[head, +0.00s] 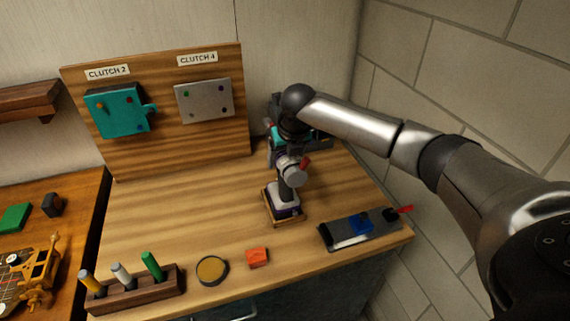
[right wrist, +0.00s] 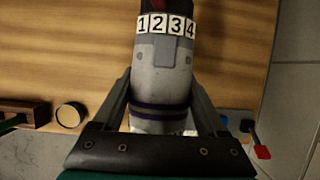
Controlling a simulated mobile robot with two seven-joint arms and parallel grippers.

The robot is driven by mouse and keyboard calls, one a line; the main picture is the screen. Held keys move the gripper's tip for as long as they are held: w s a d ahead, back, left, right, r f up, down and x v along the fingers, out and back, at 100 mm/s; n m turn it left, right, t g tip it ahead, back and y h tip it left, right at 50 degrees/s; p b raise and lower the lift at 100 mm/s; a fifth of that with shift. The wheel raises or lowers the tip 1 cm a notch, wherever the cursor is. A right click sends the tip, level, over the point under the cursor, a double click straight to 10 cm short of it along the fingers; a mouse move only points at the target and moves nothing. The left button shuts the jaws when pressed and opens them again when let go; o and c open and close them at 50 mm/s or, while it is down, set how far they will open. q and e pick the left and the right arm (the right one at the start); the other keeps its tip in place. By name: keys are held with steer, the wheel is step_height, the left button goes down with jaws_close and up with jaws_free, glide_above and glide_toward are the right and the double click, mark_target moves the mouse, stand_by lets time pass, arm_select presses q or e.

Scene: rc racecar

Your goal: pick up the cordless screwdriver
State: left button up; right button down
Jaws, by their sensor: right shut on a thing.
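The cordless screwdriver (head: 287,190) stands upright in a small wooden holder (head: 270,216) on the workbench. It has a grey head, a dark grip and a pale base. In the right wrist view its grey body (right wrist: 163,75) with a "1 2 3 4" label lies between the two fingers. My right gripper (head: 289,160) reaches down from above and is shut on the screwdriver's head; its fingers also show in the right wrist view (right wrist: 160,102). The arm hides part of the gripper in the head view. My left gripper is not in view.
A grey tray (head: 338,239) with blue and red pieces lies right of the holder. An orange block (head: 257,257), a round tin (head: 212,270) and a wooden rack (head: 140,293) line the front edge. A board (head: 150,160) with clutch plates stands behind. A brick wall is right.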

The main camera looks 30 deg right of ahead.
step_height(320, 180, up, 24)
steer(key=p, duration=0.7)
stand_by(0.8)
